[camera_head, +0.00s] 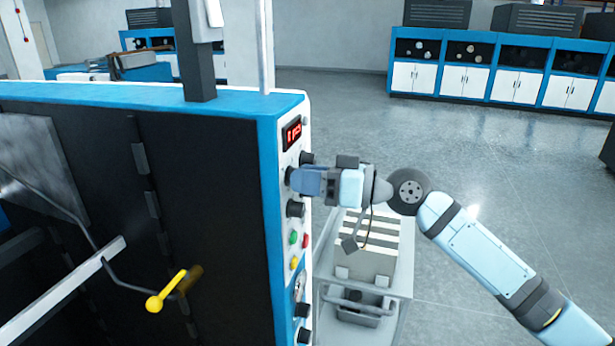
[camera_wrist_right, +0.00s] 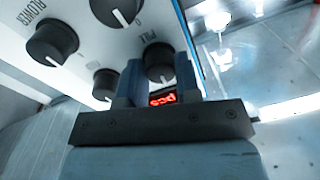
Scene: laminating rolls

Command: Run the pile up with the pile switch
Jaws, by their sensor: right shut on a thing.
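The pile switch (camera_wrist_right: 160,62) is a black round knob on the white control panel, with the label "PILE" beside it in the right wrist view. In the head view it shows as a dark edge (camera_head: 289,175) at the tip of my right gripper (camera_head: 298,180). In the wrist view the two fingers of my right gripper (camera_wrist_right: 158,80) stand on either side of the knob, shut on it. Part of the knob is hidden by the fingers in the head view. My left gripper is not in view.
The panel has a red display (camera_head: 292,133), other black knobs (camera_head: 295,209), and green (camera_head: 293,239) and red (camera_head: 305,241) buttons. A yellow-handled lever (camera_head: 167,290) is on the dark machine side. A stack on a cart (camera_head: 365,265) stands below my right arm. Open floor lies right.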

